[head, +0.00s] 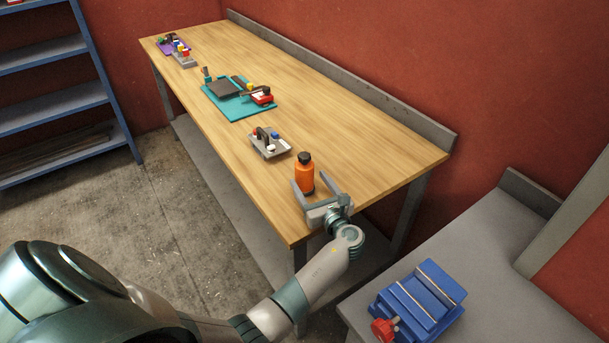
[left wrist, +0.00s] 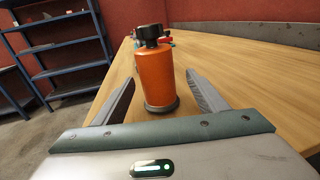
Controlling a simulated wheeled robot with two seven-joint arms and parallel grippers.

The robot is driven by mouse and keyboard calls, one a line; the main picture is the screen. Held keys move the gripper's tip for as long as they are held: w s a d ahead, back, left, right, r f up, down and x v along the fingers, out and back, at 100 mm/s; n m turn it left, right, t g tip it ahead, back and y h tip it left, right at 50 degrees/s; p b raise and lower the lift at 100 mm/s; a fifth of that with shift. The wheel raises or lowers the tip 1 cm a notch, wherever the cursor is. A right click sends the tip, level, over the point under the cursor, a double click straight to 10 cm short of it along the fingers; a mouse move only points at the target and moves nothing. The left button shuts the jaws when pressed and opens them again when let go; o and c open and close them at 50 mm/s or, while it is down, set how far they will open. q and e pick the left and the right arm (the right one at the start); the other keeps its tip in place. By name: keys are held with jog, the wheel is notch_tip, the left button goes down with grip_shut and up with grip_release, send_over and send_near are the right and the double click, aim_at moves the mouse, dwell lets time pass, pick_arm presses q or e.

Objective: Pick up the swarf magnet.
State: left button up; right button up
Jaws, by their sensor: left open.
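An orange cylinder (head: 304,178) with a black top and a dark base stands upright near the front end of the wooden table; I take it to be the swarf magnet. It also shows in the middle of the left wrist view (left wrist: 155,75). My left gripper (head: 311,180) is open, low over the table, with one finger on each side of the cylinder. In the left wrist view a gap shows between the cylinder and each finger. My right gripper is not in view.
A small grey tray (head: 262,153) with small items lies beyond the cylinder. Farther along are a teal mat (head: 233,113) with tools and a purple mat (head: 166,49). A blue vise (head: 420,300) sits on a grey bench at the right. A ledge (head: 340,80) runs along the table's wall side.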

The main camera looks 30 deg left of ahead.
aim_at(308, 181)
pick_arm(q)
jog(key=p+x, duration=0.1)
jog(key=x, duration=0.2)
jog(key=shift+s+a+r, duration=0.1)
jog(key=shift+s+a, duration=0.05)
jog(key=shift+a, duration=0.3)
jog(key=shift+c, duration=0.2)
jog(key=c, duration=1.3)
jog(key=shift+o, duration=0.2)
